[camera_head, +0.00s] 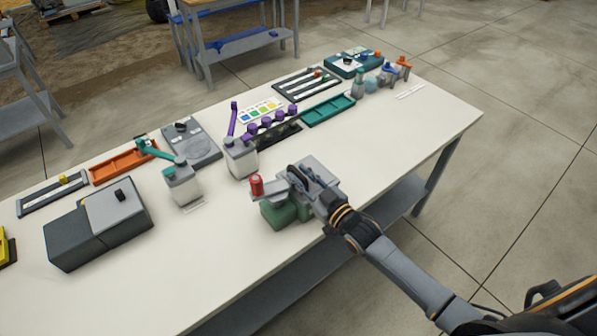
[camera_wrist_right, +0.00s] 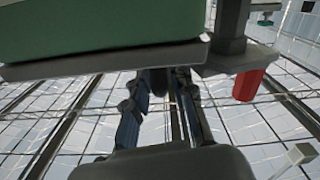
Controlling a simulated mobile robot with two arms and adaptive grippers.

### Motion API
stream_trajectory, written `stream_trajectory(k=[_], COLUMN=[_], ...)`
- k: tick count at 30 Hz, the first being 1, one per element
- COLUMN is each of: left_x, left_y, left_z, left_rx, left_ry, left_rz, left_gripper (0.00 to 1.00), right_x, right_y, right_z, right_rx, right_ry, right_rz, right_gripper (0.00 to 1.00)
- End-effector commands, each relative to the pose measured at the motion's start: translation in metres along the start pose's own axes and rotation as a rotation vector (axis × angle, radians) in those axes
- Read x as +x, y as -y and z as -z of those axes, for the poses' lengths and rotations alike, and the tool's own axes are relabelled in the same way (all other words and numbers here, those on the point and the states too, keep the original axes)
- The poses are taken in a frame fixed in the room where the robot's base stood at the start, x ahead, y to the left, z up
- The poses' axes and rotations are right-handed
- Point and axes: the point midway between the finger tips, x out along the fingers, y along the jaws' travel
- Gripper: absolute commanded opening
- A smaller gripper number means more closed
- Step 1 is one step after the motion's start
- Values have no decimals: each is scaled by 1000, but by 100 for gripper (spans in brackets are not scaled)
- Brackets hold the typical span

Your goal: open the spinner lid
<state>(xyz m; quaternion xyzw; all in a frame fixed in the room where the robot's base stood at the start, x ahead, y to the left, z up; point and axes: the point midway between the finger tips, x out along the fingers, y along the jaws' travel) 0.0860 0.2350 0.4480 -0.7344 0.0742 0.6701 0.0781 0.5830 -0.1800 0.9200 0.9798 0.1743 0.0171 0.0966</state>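A green-bodied machine (camera_head: 278,212) with a grey top stands near the table's front edge; it seems to be the spinner. A raised grey plate (camera_head: 322,168), possibly its lid, shows behind my right gripper (camera_head: 298,177). A red cylinder (camera_head: 256,185) sits at the machine's left on a grey arm. In the right wrist view the green body (camera_wrist_right: 100,25), grey edge and red cylinder (camera_wrist_right: 249,85) appear upside down. My right gripper's fingers (camera_wrist_right: 158,108) are apart and close to the grey edge; contact cannot be told. My left gripper is not in view.
A dark grey box (camera_head: 75,238) with a light lid is at left. Trays and racks line the back. The table (camera_head: 400,135) is clear to the right.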

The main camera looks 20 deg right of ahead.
Motion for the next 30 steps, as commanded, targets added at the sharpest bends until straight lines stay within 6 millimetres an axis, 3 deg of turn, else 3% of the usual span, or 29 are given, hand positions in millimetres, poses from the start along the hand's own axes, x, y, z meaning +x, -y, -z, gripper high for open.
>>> stream_trajectory(k=[4, 13, 18, 30], left_x=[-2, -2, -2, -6], left_y=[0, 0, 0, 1], left_z=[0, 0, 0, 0], left_rx=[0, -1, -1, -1], left_ry=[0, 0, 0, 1], left_rz=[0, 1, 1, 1], left_gripper=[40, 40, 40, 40], right_x=[11, 13, 13, 9], right_y=[0, 1, 0, 0], right_z=[0, 0, 0, 3], right_rx=[1, 0, 0, 15], right_ry=[0, 0, 0, 1], right_rz=[0, 1, 1, 1], right_gripper=[24, 24, 0, 0])
